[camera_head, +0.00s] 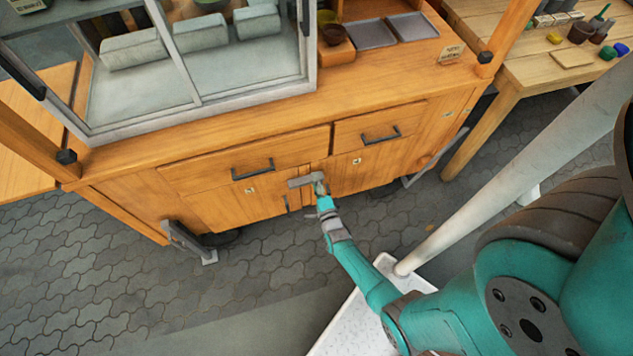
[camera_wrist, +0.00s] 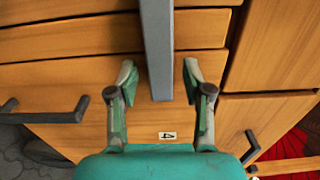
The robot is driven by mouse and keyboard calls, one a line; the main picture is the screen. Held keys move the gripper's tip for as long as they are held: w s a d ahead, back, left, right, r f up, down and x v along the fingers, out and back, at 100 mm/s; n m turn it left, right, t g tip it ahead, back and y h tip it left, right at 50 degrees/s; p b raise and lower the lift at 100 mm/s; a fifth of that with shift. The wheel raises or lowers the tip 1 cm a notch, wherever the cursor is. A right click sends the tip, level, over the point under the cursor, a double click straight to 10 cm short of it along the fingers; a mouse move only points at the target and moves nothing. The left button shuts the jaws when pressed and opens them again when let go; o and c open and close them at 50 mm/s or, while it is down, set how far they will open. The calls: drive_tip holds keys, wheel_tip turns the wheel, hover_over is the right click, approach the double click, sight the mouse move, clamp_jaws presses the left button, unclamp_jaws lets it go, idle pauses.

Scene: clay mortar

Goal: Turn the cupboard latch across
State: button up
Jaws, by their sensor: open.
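The cupboard latch (camera_head: 299,182) is a grey bar on the wooden cupboard front, below the drawers and near the seam between the doors. In the head view it lies roughly level, with its right end at my gripper (camera_head: 320,186). In the wrist view the latch (camera_wrist: 157,45) runs from the top edge down between the two fingers of my gripper (camera_wrist: 156,76). The fingers are open, one on each side of the bar, with a visible gap on both sides. The latch's pivot cannot be made out.
Dark handles sit on the left drawer (camera_head: 253,170) and right drawer (camera_head: 382,136). A glass case (camera_head: 200,110) stands on the cart top. A side table (camera_head: 540,75) holds small pots at the right. Paved floor (camera_head: 90,270) is open in front at left.

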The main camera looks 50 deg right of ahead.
drive_tip(key=v, duration=1.2)
idle(0.3)
drive_tip(key=s+a+r+n+t+y, duration=0.1)
drive_tip(key=s+a+r+n+y, duration=0.5)
drive_tip(key=s+a+r+n, duration=0.75)
drive_tip(key=s+a+r+n+y, duration=0.1)
drive_tip(key=s+r+n, duration=0.1)
drive_tip(key=r, duration=0.5)
drive_tip(key=s+a+r+n+y, duration=0.1)
drive_tip(key=s+r+n, duration=0.1)
drive_tip(key=r+n, duration=0.3)
drive_tip(key=s+a+r+n+g+y, duration=0.1)
drive_tip(key=r+n, duration=0.3)
drive_tip(key=r, duration=0.5)
drive_tip(key=shift+s+a+r+y, duration=0.35)
drive_tip(key=shift+s+a+y, duration=0.15)
drive_tip(key=shift+s, duration=0.4)
